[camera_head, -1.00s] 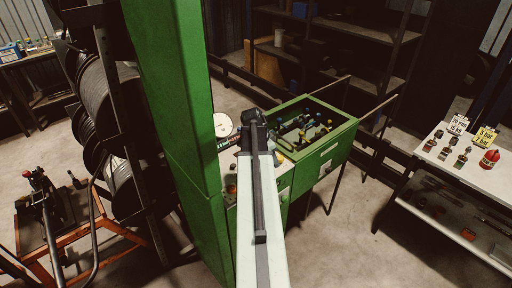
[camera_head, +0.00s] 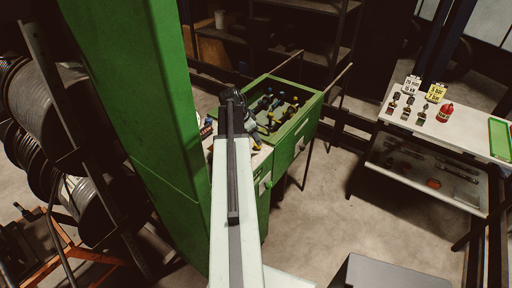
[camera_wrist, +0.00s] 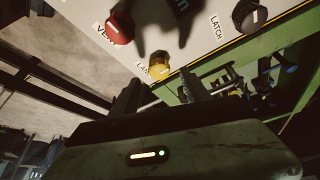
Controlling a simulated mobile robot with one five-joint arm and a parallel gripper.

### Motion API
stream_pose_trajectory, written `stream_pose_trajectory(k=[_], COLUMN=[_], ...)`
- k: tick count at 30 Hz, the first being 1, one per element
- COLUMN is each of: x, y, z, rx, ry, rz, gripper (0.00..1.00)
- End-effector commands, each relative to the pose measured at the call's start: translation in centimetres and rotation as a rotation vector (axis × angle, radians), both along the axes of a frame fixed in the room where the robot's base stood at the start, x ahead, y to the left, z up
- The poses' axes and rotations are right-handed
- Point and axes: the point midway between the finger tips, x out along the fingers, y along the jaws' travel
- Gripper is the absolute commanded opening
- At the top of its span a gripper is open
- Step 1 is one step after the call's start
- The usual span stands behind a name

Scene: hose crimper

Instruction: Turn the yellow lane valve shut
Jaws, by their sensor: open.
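The yellow lane valve (camera_wrist: 158,66) is a small knob on a pale panel in the wrist view, beside a partly hidden label. My gripper (camera_wrist: 160,90) is open, its two dark fingers apart on either side below the knob, with nothing held. Whether a finger touches the knob I cannot tell. In the head view my gripper (camera_head: 236,97) is at the far end of my arm, by the green cabinet; the yellow valve cannot be made out there.
A red knob (camera_wrist: 120,28) labelled VENT sits left of the yellow one, a black knob (camera_wrist: 249,15) labelled LATCH to its right. A green open drawer (camera_head: 296,140) holds several fittings. A white table (camera_head: 455,143) stands right. A tall green column (camera_head: 135,110) stands close left of my arm.

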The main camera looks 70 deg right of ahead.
Motion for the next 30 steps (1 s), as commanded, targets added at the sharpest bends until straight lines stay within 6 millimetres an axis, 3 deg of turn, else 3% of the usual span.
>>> stream_pose_trajectory(k=[1,5,14,21,22,30], x=[-0.2,-0.8,-1.0,-1.0,-1.6,-1.1], y=[-0.4,-1.0,-1.3,-1.3,-0.2,-1.2], z=[-1.9,-3.7,-3.8,-3.8,-3.8,-3.8], rx=[0.0,0.0,0.0,0.0,-0.001,0.001], ry=[0.0,0.0,-0.001,-0.001,-0.001,-0.001], rz=[-0.001,-0.002,-0.002,-0.002,-0.006,0.031], gripper=[0.55,0.55,0.55,0.0,0.0,0.0])
